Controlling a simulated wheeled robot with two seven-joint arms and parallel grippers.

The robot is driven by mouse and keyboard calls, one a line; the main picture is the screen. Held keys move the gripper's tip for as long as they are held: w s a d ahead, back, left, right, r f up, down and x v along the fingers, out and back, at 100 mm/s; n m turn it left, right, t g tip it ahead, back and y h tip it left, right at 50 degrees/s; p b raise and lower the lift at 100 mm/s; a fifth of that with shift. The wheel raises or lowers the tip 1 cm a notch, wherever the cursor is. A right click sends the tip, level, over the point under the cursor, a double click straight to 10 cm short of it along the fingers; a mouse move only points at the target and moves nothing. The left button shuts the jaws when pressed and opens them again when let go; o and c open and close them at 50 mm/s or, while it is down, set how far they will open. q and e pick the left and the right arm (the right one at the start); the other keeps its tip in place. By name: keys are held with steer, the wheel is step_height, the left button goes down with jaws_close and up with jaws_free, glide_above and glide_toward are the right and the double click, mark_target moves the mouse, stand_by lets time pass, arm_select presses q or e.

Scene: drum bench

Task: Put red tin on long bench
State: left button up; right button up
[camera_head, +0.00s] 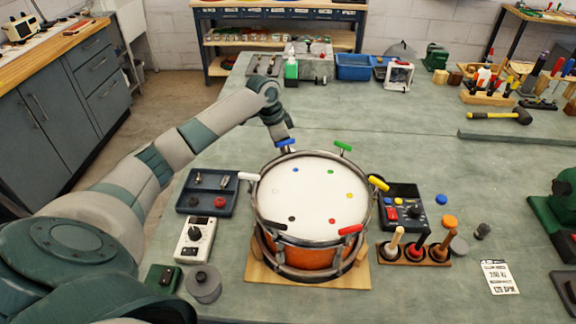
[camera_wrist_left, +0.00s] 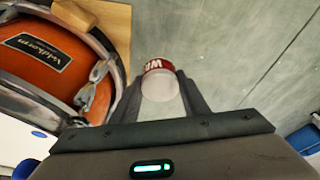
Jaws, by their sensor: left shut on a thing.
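The red tin (camera_wrist_left: 158,67) is between the fingers of my left gripper (camera_wrist_left: 160,92) in the wrist view. It has a pale round end and a red band with white letters. In the head view my left gripper (camera_head: 287,143) is just behind the far rim of the drum, and the tin is hidden there. The long grey-green bench (camera_head: 420,135) fills most of the head view; its bare surface (camera_wrist_left: 225,45) shows beside the tin in the wrist view. I cannot tell whether the tin touches it. My right gripper is not in view.
The drum (camera_head: 315,200) stands on a wooden board (camera_head: 262,275), close to the left gripper. A dark tray (camera_head: 190,205) and a control box (camera_head: 195,240) lie left of it. The bench behind and right of the drum is largely clear.

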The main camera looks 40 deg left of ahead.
arm_select(q)
steer(key=shift+f, duration=1.1)
steer(key=shift+f, duration=0.1)
step_height(320, 180, down, 2)
steer(key=shift+f+p, duration=0.25)
steer(key=shift+p, duration=0.4)
steer(key=shift+f, duration=0.55)
steer(key=shift+f, duration=0.1)
steer(key=o, duration=1.1)
